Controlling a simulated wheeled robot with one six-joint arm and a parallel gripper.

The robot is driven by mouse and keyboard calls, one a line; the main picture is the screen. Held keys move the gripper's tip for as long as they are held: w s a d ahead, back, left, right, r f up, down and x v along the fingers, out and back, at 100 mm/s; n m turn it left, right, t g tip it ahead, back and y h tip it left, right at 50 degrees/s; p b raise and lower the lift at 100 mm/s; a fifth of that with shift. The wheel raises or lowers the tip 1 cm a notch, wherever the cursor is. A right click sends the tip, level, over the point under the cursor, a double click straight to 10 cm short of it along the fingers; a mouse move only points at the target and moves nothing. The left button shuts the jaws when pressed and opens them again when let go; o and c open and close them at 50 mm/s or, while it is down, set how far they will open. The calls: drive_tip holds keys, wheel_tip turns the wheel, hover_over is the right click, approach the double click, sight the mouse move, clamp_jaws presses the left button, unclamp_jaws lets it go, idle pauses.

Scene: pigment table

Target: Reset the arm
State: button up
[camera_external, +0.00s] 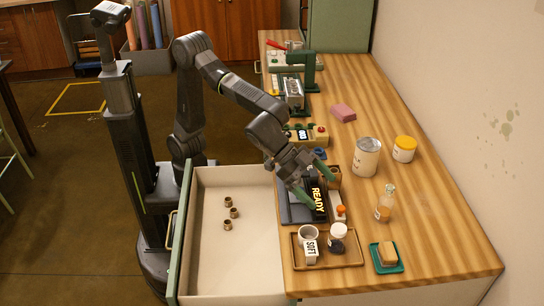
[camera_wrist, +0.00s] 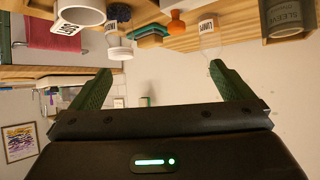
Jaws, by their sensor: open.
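My gripper (camera_external: 312,186) is at the end of my bent arm, over the near part of the wooden table (camera_external: 430,225). Its two green fingers are spread with nothing between them; they also show apart in the wrist view (camera_wrist: 160,72). In the external view the fingers are around or just above a black block marked READY (camera_external: 319,196); I cannot tell whether they touch it. The wrist view looks upside down, with table things along its top edge.
An open drawer (camera_external: 255,190) holds several small brown rings. A tray (camera_external: 347,262) carries a white mug (camera_external: 307,236) and a white-lidded jar (camera_external: 338,235). A glass bottle (camera_external: 385,203), a can (camera_external: 366,157) and a yellow-lidded jar (camera_external: 403,149) stand to the right. The table's right side is mostly clear.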

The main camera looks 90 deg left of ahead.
drive_tip(key=w+a+r+n+t+y, duration=0.1)
drive_tip(key=w+a+n, duration=0.1)
drive_tip(key=w+a, duration=0.55)
drive_tip(key=w+a+f+n+y, duration=0.1)
drive_tip(key=w+a, duration=0.3)
drive_tip(key=a, duration=0.6)
drive_tip(key=w+a+f+n+y, duration=0.1)
drive_tip(key=w+a+n+y, duration=0.2)
drive_tip(key=a, duration=0.8)
drive_tip(key=w+a+f+n+y, duration=0.1)
drive_tip(key=w+a, duration=0.3)
drive_tip(key=a, duration=0.7)
drive_tip(key=shift+w+a+n+t+y, duration=0.3)
drive_tip(key=shift+n+t+y, duration=0.1)
drive_tip(key=shift+n+y, duration=0.25)
drive_tip(key=shift+d, duration=0.2)
drive_tip(key=s+d+r+m+h, duration=0.1)
drive_tip(key=s+d+m+h, duration=0.1)
drive_tip(key=d, duration=0.7)
drive_tip(key=s+d+r+m+h+b, duration=0.1)
drive_tip(key=s+d+r+m, duration=0.1)
drive_tip(key=d, duration=0.8)
drive_tip(key=shift+s+r+h, duration=0.3)
drive_tip(key=shift+s+h, duration=0.05)
